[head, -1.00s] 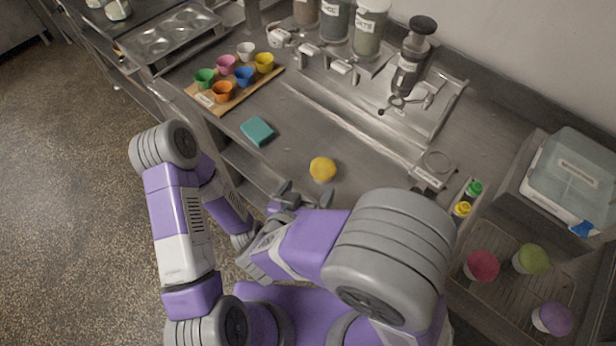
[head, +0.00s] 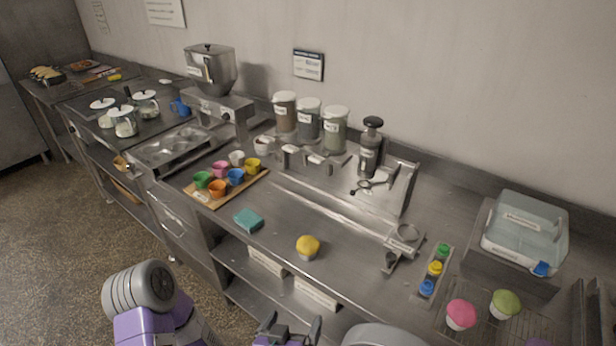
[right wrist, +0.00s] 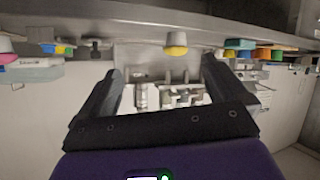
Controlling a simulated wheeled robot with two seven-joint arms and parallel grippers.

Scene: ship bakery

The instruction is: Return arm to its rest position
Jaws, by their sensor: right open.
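My right gripper (head: 288,330) shows at the bottom edge of the head view, in front of the counter's near edge. Its two fingers are apart and hold nothing; in the right wrist view the open fingers (right wrist: 162,88) frame the counter with empty space between them. A yellow-topped cupcake (head: 307,247) stands on the counter beyond the gripper, apart from it, and also shows in the right wrist view (right wrist: 175,45). A purple and grey arm of mine shows at the lower left. My left gripper is not in view.
A wooden board (head: 205,197) holds several coloured cups. A pink-topped cupcake (head: 460,314) and a green-topped one (head: 505,304) stand on a rack at the right. A lidded bin (head: 525,232) is behind them.

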